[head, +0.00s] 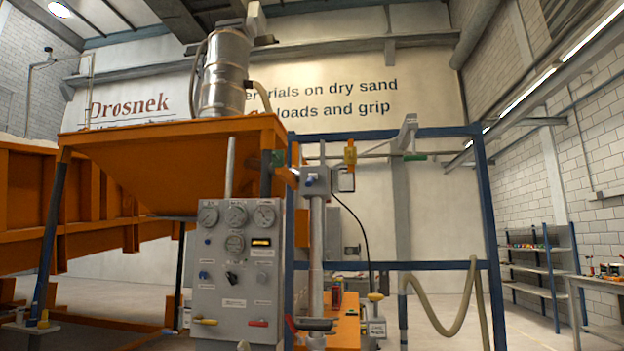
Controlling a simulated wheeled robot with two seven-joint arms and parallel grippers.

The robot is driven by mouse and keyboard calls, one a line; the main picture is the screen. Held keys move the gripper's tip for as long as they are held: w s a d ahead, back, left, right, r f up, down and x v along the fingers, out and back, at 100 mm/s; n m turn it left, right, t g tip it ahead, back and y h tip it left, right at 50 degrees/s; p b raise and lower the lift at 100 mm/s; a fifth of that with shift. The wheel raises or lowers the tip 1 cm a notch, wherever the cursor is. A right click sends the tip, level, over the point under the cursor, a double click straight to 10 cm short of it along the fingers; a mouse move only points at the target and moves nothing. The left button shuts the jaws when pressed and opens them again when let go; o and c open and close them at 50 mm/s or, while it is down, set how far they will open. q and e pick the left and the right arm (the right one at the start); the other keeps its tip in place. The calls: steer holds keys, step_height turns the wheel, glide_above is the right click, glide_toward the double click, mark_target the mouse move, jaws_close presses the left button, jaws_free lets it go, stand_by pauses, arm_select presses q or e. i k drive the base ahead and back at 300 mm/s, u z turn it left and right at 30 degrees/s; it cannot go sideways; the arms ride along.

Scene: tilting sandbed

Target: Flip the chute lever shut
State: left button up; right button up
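An orange hopper (180,150) stands on blue legs at the left, with a steel drum (225,75) above it. Several levers show, and I cannot tell which is the chute lever. A lever with a red end and dark grip (312,324) lies roughly level at the foot of a steel post. Neither of my grippers is in view.
Shelves (535,268) and a bench (600,282) stand far right, with open floor between.

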mark_target(312, 177)
steer(key=z, duration=1.55)
steer(key=i, duration=1.25)
steer(key=u, duration=0.95)
steer(key=k, duration=0.3)
steer(key=u, duration=0.5)
